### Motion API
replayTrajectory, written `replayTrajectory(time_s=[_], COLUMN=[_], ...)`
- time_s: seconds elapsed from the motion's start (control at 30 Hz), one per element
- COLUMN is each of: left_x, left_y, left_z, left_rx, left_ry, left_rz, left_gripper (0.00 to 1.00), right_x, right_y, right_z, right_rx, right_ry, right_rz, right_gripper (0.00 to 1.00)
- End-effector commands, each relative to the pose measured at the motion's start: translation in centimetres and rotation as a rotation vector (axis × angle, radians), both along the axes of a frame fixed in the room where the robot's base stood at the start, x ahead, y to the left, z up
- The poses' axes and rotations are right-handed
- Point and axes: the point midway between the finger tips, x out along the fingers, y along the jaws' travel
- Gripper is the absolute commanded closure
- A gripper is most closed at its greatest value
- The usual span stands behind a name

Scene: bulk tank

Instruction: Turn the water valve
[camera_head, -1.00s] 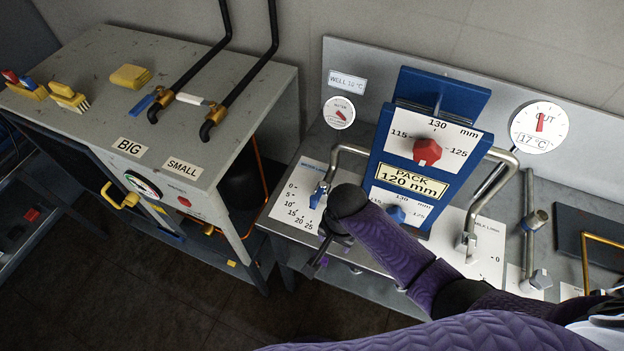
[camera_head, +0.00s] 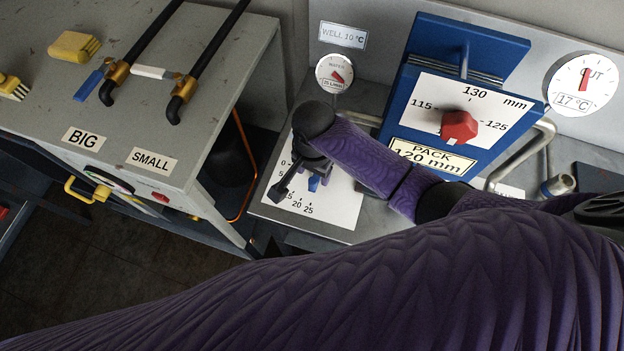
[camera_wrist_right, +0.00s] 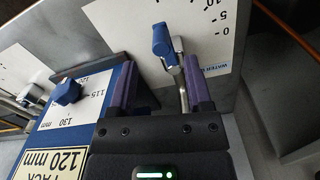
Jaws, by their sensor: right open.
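The water valve has a blue handle (camera_head: 314,183) on a metal pipe, over a white card (camera_head: 335,205) with a scale from 0 to 25. In the head view my right gripper hides part of the valve and card. My right gripper (camera_head: 284,188) is over the card, close to the left of the handle. In the right wrist view its open fingers (camera_wrist_right: 160,75) stand apart, with the metal pipe showing between them. The blue handle (camera_wrist_right: 161,40) is just beyond the fingertips there; I cannot tell whether they touch. My left gripper is not in view.
A blue stand (camera_head: 490,70) with a red knob (camera_head: 459,127) and a PACK 120 mm label rises right of the valve. A round water gauge (camera_head: 335,74) is on the back panel. A grey cabinet (camera_head: 130,60) with black pipes stands left, across a gap.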

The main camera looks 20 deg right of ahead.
Motion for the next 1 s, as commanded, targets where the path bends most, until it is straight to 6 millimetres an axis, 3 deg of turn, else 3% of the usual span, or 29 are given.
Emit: replayTrajectory(time_s=[0.03,0.2,0.53,0.83,1.0], left_x=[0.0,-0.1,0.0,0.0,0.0], left_y=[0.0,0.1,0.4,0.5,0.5], left_z=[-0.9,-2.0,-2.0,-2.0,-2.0], left_rx=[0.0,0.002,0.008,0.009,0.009], left_ry=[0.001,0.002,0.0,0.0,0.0], left_rz=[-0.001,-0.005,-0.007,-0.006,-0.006], left_gripper=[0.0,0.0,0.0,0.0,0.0], right_x=[0.0,0.0,0.0,0.0,0.0], right_y=[0.0,0.0,0.0,0.0,0.0], right_z=[-1.6,-4.4,-4.9,-4.9,-4.9], right_rx=[-0.001,-0.001,0.0,-0.001,-0.001], right_ry=[0.003,0.001,-0.001,-0.001,-0.001], right_rz=[0.0,0.001,0.001,0.001,0.001], right_gripper=[0.36,0.36,0.36,0.97,1.0])
